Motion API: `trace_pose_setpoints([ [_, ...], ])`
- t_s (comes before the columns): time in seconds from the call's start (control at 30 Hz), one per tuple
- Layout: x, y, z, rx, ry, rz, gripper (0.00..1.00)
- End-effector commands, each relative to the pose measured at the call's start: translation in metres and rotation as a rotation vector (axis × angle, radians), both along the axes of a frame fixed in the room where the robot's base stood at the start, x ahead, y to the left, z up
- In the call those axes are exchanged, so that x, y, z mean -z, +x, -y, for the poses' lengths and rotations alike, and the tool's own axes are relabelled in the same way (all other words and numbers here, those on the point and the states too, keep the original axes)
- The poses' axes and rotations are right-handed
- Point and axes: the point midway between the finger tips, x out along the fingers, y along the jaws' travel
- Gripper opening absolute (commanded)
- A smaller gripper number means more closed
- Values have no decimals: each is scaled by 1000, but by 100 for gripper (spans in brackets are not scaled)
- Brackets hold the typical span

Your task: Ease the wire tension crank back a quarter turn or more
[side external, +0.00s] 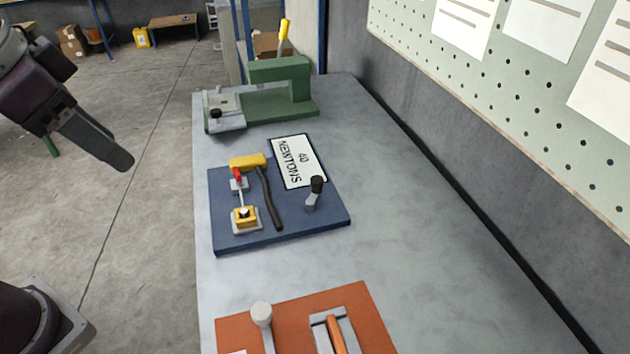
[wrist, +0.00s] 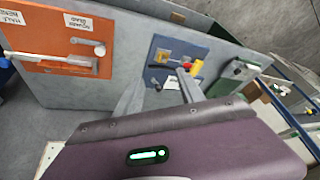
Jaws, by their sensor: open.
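No part is legibly marked as the wire tension crank, so I cannot tell which one it is. A small crank with a black knob (side external: 315,190) stands on the right of the blue board (side external: 285,237), near the "40 NEWTONS" sign (side external: 299,163). Another crank-like arm with a pale round knob (side external: 262,314) is on the orange board (side external: 374,308); it also shows in the wrist view (wrist: 99,50). My gripper (side external: 122,160) is open and empty, in the air left of the bench and apart from everything. Its two fingers (wrist: 160,78) spread apart in the wrist view.
An orange handle (side external: 336,335) lies beside the pale knob. A green device (side external: 280,70) with a yellow handle stands behind. The bench's right side is clear.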

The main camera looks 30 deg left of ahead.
Motion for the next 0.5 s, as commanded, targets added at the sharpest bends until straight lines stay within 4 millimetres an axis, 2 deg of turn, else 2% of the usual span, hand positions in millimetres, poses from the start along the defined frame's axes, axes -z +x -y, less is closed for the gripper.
trace_pose_setpoints([
  [0.03,-3,37,7,107,20,-41,46],
  [0.1,0,88,19,280,43,-79,46],
  [0.17,12,132,30,430,51,-103,46],
  [0.2,24,160,38,529,50,-117,46],
  [0.27,48,201,49,676,43,-127,46],
  [0.3,68,225,56,768,34,-130,46],
  [0.4,119,272,70,965,7,-116,46],
  [0.5,161,299,79,1099,-17,-92,46],
])
